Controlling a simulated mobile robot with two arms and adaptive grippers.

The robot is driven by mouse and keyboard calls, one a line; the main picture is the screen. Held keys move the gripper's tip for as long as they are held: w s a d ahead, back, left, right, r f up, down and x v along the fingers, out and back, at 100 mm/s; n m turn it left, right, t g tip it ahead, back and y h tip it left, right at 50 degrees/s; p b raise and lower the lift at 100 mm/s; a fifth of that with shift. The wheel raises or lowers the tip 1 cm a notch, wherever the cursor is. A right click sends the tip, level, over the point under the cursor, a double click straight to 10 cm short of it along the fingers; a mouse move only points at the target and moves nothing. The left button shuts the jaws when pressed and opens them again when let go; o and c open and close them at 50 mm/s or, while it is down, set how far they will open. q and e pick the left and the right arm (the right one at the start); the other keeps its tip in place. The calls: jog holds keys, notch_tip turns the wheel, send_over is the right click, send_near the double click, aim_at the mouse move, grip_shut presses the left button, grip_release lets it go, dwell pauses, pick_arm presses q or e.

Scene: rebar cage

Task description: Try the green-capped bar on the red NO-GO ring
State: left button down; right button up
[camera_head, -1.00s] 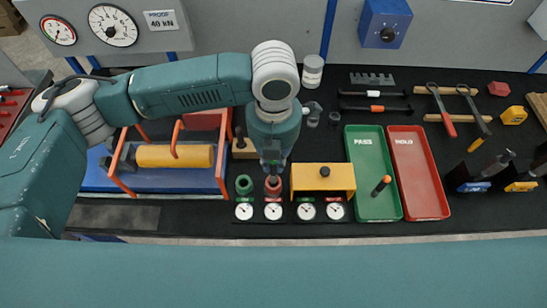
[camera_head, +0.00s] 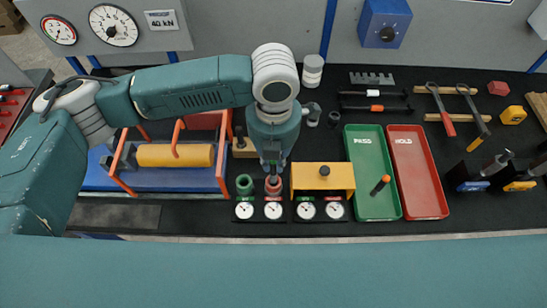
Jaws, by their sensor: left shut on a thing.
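My left gripper (camera_head: 272,167) points down directly over the red ring (camera_head: 273,187), at the front of the black bench. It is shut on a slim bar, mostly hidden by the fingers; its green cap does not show. The bar's lower end is at or just above the red ring; I cannot tell whether it is inside. The green ring (camera_head: 244,184) stands just left of the red one. Small dials (camera_head: 273,210) lie in front of the rings. My right gripper is not in view.
Right of the rings stands a yellow block (camera_head: 323,182) with a black knob. Beyond it are a green PASS tray (camera_head: 368,150), holding an orange-capped bar (camera_head: 380,186), and an empty red HOLD tray (camera_head: 417,170). A blue fixture with a yellow cylinder (camera_head: 175,156) stands left.

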aim_at(273, 169)
pick_arm(q)
jog(key=shift+f+b, duration=0.85)
jog(key=shift+f, duration=1.1)
jog(key=c, duration=1.6)
grip_release()
jog(key=shift+r, duration=0.1)
jog(key=shift+r, duration=0.25)
notch_tip(273, 169, up, 12)
jog(key=shift+f, duration=0.25)
jog(key=shift+f, duration=0.1)
